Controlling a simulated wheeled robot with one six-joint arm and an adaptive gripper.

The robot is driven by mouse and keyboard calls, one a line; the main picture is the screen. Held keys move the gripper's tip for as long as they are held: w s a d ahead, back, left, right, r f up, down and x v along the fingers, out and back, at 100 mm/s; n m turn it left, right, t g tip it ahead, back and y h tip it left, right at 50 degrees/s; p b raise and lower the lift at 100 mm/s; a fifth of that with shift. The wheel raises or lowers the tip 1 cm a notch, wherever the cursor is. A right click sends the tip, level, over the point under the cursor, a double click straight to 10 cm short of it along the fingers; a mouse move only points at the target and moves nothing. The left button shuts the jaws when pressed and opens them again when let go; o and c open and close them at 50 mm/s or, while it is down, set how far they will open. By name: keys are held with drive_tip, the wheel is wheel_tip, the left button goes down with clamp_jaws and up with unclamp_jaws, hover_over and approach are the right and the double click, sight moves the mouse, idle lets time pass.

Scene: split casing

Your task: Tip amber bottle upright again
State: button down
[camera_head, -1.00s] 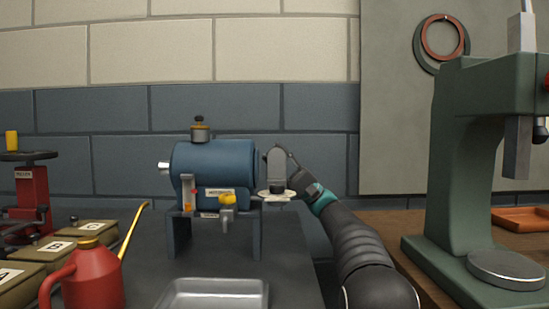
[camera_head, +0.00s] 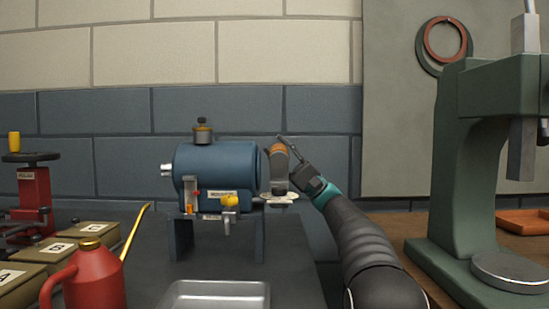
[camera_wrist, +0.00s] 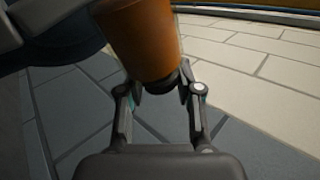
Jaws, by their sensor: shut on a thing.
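The amber bottle (camera_wrist: 145,40) fills the upper middle of the wrist view as a wide orange-brown body narrowing to a dark end. That dark end lies between my two fingertips, and my gripper (camera_wrist: 162,88) is shut on it. In the head view the amber bottle (camera_head: 278,149) shows as a small orange patch, partly covered by my gripper (camera_head: 284,160). It is just right of the blue casing, above a pale round plate (camera_head: 283,196). I cannot tell whether it touches the plate or how far it tilts.
The blue casing (camera_head: 222,168) stands on legs close left of my gripper. A red oil can (camera_head: 90,278) and a metal tray (camera_head: 218,296) are nearer. A green press (camera_head: 470,180) stands at right. The dark bench between tray and casing looks bare.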

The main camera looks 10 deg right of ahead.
sight(280, 143)
drive_tip(key=shift+s+a+r+n+b, duration=0.15)
drive_tip(key=shift+s+r, duration=0.2)
drive_tip(key=shift+s, duration=0.15)
drive_tip(key=shift+s+a+r+n+b, duration=0.15)
drive_tip(key=shift+s+r, duration=0.15)
drive_tip(key=shift+s, duration=0.2)
drive_tip(key=shift+s+a+r+b, duration=0.1)
drive_tip(key=shift+s+r+b, duration=0.2)
drive_tip(key=shift+s, duration=0.3)
drive_tip(key=c, duration=1.8)
unclamp_jaws()
drive_tip(key=shift+s+r, duration=0.1)
drive_tip(key=o, duration=1)
drive_tip(key=shift+o, duration=0.2)
drive_tip(key=v, duration=0.7)
drive_tip(key=shift+d+f, duration=0.25)
